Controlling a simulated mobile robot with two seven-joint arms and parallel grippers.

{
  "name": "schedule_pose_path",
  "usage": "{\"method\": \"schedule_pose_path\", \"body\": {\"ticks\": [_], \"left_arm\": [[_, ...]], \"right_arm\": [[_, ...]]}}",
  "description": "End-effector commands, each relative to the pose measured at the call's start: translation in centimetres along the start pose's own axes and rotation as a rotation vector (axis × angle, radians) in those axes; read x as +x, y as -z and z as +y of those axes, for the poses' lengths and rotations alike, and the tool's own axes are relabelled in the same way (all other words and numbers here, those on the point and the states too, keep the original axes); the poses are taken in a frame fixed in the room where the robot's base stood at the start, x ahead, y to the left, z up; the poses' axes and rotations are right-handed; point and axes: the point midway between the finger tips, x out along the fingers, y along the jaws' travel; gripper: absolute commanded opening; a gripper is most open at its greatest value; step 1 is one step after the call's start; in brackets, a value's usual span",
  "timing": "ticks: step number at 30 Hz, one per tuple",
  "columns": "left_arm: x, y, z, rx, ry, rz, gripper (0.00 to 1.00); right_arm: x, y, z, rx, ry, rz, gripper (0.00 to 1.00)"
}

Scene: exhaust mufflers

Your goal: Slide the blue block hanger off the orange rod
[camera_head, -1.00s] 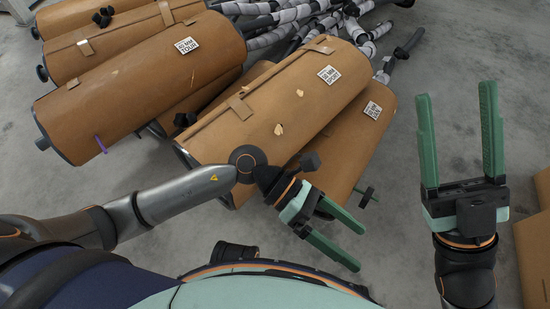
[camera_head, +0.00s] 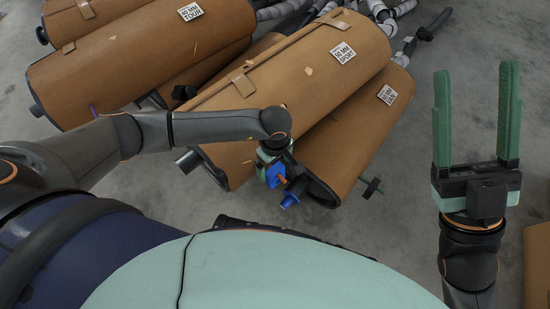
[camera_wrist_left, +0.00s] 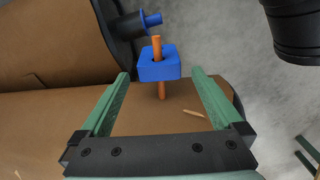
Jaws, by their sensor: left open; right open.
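The blue block hanger (camera_wrist_left: 160,66) sits around the orange rod (camera_wrist_left: 161,91) in the left wrist view, with rod showing on both sides of it. In the head view the blue hanger (camera_head: 273,175) and the orange rod (camera_head: 283,181) are small, at the near end of the mufflers. My left gripper (camera_wrist_left: 160,73) is open; its green fingertips flank the hanger, with gaps on both sides. In the head view my left gripper (camera_head: 271,166) is partly hidden under its arm. My right gripper (camera_head: 475,68) is open and empty, over the floor at the right.
Brown mufflers (camera_head: 297,75) lie stacked under and behind the hanger. A blue cylindrical piece (camera_wrist_left: 152,20) on a dark part is just beyond it. A dark pipe (camera_wrist_left: 297,28) shows at the wrist view's upper right.

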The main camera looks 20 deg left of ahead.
Motion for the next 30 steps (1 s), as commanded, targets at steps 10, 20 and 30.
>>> {"method": "schedule_pose_path", "body": {"ticks": [10,20,30], "left_arm": [[6.0,-0.1,0.1,-0.001,-0.001,-0.003,1.0],[6.9,-0.1,0.0,-0.001,-0.001,-0.003,1.0],[6.9,-0.1,0.0,-0.001,-0.001,-0.003,0.78]], "right_arm": [[-2.0,-2.2,-1.4,-0.022,0.017,-0.012,0.64],[-2.2,-2.6,-1.6,-0.024,0.015,-0.02,0.64],[-2.1,-2.5,-1.5,-0.022,0.013,-0.018,0.64]]}}
